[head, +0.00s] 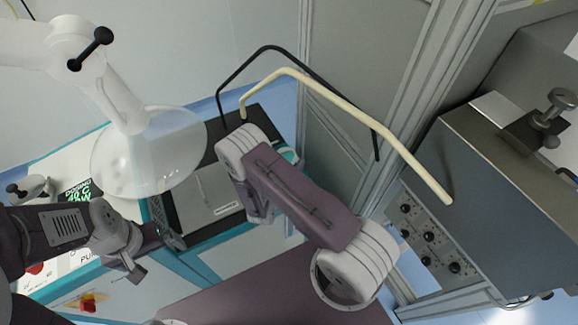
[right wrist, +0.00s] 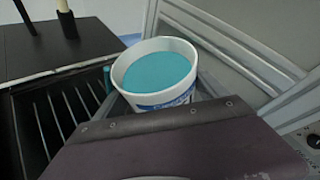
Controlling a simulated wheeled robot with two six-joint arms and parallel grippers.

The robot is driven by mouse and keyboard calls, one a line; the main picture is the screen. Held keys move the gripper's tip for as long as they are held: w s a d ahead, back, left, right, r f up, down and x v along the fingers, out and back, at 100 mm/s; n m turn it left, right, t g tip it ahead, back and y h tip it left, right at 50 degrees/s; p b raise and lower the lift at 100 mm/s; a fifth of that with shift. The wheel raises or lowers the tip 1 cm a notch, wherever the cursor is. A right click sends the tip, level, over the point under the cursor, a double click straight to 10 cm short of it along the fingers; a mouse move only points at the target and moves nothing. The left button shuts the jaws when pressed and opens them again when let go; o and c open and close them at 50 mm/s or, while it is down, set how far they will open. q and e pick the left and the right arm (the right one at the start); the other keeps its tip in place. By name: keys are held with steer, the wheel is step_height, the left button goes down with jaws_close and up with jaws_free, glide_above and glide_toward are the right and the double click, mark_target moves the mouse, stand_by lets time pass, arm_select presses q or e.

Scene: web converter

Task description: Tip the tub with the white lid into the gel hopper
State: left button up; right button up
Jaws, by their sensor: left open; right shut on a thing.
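The tub (right wrist: 175,97) is a white round pail with blue lettering, full of teal gel, in the right wrist view. Its top is open there and no white lid shows on it. The purple edge of my right gripper (right wrist: 170,117) hides its lower part. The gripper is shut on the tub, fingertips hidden. In the head view my right arm's wrist covers the tub. My left gripper (head: 163,238) is open and empty beside the dark-framed unit (head: 215,190). A dark slatted opening (right wrist: 60,112), possibly the hopper, lies left of the tub.
A translucent round disc (head: 150,155) on a white arm hangs over the bench. Black (head: 240,75) and cream (head: 345,105) bent bars rise near my right wrist. A metal frame post (head: 385,130) and grey cabinet (head: 500,190) stand right. A dosing display (head: 80,192) is left.

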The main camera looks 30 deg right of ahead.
steer(key=shift+w+a+f+n+h+b, duration=0.4)
steer(key=shift+a+f+n+b, duration=0.1)
steer(key=shift+n+b, duration=0.3)
steer(key=shift+f+n+h+b, duration=0.6)
steer(key=shift+n+b, duration=0.5)
steer(key=shift+b, duration=0.15)
steer(key=shift+w+a+r+n+g+h+b, duration=0.1)
steer(key=shift+a+r+n+g+h+b, duration=0.1)
steer(key=shift+r+n+h, duration=0.35)
steer(key=shift+a+r+n+g+h+b, duration=0.15)
steer(key=shift+r+n+h, duration=0.2)
steer(key=shift+n, duration=0.4)
steer(key=shift+w+a+r+n+h+b, duration=0.15)
steer(key=shift+r+n+h+b, duration=0.2)
steer(key=shift+n, duration=0.3)
steer(key=shift+w+a+r+n+h+b, duration=0.15)
steer(key=shift+r+n+b, duration=0.2)
steer(key=shift+n, duration=0.3)
steer(key=shift+w+a+r+n+t+h+b, duration=0.15)
steer(key=shift+a+r+n+t+h+b, duration=0.15)
steer(key=shift+n, duration=0.45)
steer(key=shift+w+a+r+n+t+h+b, duration=0.15)
steer(key=shift+a+r+n+t+h+b, duration=0.15)
steer(key=shift+n, duration=0.45)
steer(key=shift+w+a+r+n+t+b, duration=0.25)
steer(key=shift+a+n+t+b, duration=0.1)
steer(key=shift+n, duration=0.45)
steer(key=shift+w+a+r+n+t+b, duration=0.2)
steer(key=shift+n+b, duration=0.1)
steer(key=shift+n, duration=0.5)
